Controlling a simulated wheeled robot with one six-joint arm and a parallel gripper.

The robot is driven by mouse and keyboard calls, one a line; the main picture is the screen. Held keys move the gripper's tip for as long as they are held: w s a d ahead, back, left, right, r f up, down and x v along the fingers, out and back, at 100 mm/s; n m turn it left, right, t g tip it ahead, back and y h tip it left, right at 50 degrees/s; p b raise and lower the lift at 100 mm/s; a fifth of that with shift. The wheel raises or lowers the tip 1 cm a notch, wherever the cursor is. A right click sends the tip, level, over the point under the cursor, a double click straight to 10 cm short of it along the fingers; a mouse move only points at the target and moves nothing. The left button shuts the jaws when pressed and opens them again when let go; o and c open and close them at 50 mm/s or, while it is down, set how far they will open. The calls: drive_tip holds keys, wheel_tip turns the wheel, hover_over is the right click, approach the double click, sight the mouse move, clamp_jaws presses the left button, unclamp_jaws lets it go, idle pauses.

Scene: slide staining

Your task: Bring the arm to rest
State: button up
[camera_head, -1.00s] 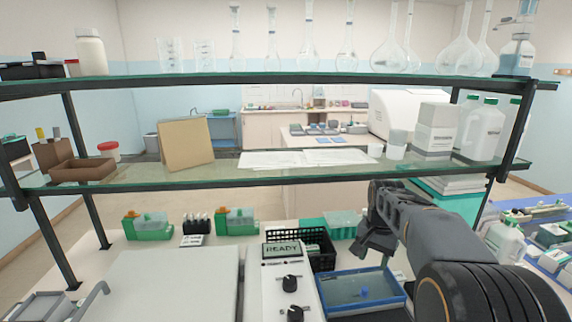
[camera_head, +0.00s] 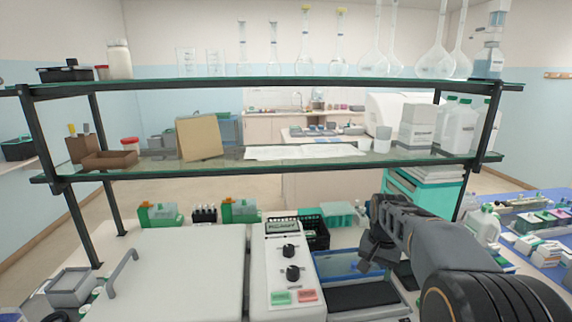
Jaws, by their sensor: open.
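My gripper (camera_head: 374,250) is at the end of my dark grey arm, which reaches in from the lower right. It hangs above the bench, over the right part of the blue-rimmed tray (camera_head: 338,266). The jaws are open. No object shows between them, though the fingers are small and dark and partly overlap.
A two-level glass shelf (camera_head: 225,171) spans the bench behind my arm. A white staining machine (camera_head: 165,270) with a control panel (camera_head: 292,262) stands to the left. A black basket (camera_head: 315,236) and green-white boxes (camera_head: 158,215) sit under the shelf. Bottles (camera_head: 485,225) stand right.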

drive_tip(key=s+a+n+t, duration=0.2)
drive_tip(key=s+a+n, duration=0.1)
drive_tip(key=s, duration=0.6)
drive_tip(key=s+a+n+t, duration=0.2)
drive_tip(key=s+a+n, duration=0.1)
drive_tip(key=s, duration=0.6)
drive_tip(key=shift+s+a+r, duration=0.25)
drive_tip(key=shift+s+a, duration=0.1)
drive_tip(key=shift+s, duration=0.05)
